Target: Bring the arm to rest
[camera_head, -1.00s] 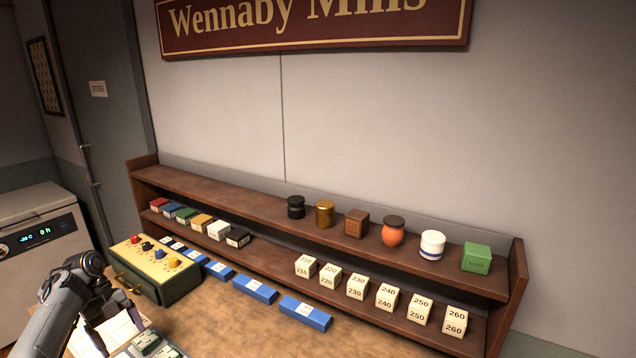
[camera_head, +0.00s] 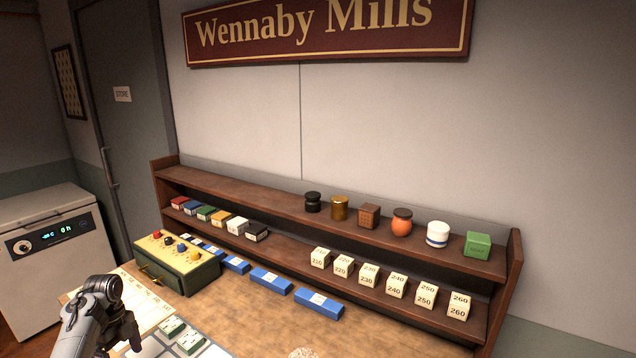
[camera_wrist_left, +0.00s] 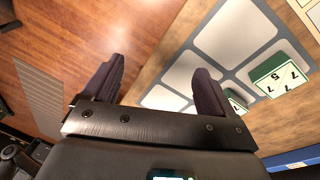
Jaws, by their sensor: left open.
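My left arm comes in at the lower left of the head view, with its gripper (camera_head: 122,338) low over the front left of the table. In the left wrist view the left gripper (camera_wrist_left: 158,85) has its two dark fingers wide apart, with nothing between them. Past the fingers lie the table edge, the wooden floor and a grey tray (camera_wrist_left: 235,38) with pale compartments. My right gripper is in neither view.
A green-and-cream box (camera_head: 178,262) with colored knobs stands behind the left gripper. Several blue blocks (camera_head: 270,281) line the table by the shelf (camera_head: 280,205), which holds jars and numbered cubes. A paper sheet (camera_head: 150,308) lies by the tray. The table's middle is mostly bare.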

